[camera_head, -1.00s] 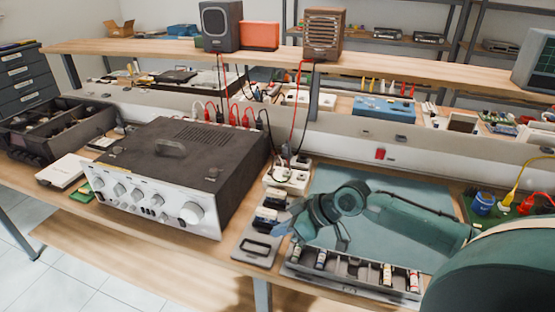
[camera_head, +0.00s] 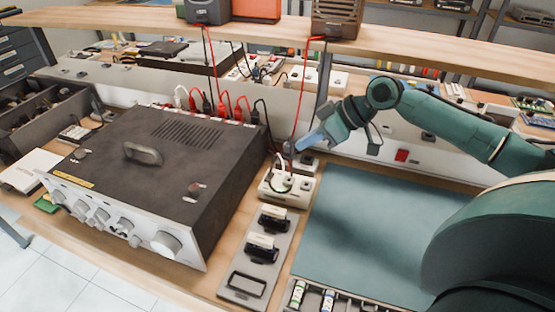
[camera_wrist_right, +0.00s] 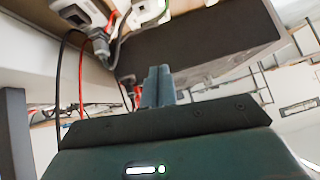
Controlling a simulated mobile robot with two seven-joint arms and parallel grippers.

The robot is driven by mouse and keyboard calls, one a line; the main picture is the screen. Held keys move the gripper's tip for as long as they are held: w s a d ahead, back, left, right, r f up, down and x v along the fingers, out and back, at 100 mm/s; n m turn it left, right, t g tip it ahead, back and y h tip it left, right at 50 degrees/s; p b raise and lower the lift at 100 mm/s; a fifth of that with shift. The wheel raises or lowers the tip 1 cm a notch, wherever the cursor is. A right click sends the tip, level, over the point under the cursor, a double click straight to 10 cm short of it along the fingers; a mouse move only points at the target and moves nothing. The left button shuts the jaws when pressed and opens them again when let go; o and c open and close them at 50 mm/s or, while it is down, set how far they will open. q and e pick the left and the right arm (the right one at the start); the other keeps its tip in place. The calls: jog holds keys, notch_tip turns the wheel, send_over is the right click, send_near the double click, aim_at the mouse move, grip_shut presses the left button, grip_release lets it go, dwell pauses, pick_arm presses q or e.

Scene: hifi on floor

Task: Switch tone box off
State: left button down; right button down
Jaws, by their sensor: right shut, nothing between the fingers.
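No label that I can read names the tone box. The largest device is a dark box (camera_head: 165,150) with a silver knobbed front, which could be it. It stands on the bench at the left, with red, white and black plugs along its back edge. A grey plate (camera_head: 259,254) with two black switch-like parts lies to its right. My right gripper (camera_head: 303,144) is shut and empty, near the box's back right corner and above a white socket block (camera_head: 290,188). Its closed fingers (camera_wrist_right: 158,84) show before a dark body in the right wrist view. My left gripper is out of view.
A red cable (camera_head: 299,95) hangs from the shelf beside my right gripper. A green mat (camera_head: 370,235) lies clear to the right of the sockets. A tray with small bottles (camera_head: 298,294) is at the front. An open-compartment box (camera_head: 40,120) stands at the left.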

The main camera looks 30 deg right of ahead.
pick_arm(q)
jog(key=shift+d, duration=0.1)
pick_arm(e)
jog(key=shift+w+d+r, duration=0.1)
jog(key=shift+d+r, duration=0.05)
jog(key=shift+r, duration=0.05)
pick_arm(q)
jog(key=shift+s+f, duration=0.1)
pick_arm(e)
jog(key=p, duration=0.1)
send_over(265, 178)
jog(key=s+d, duration=0.2)
jog(key=d, duration=0.1)
notch_tip(265, 178, down, 6)
jog(key=shift+w+f, duration=0.15)
jog(key=shift+f, duration=0.05)
jog(key=f, duration=0.3)
jog(key=shift+a+f+p, duration=0.3)
jog(key=shift+a+p, duration=0.05)
jog(key=shift+p, duration=0.05)
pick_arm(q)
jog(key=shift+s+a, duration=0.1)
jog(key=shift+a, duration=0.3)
pick_arm(e)
jog(key=shift+f, duration=0.55)
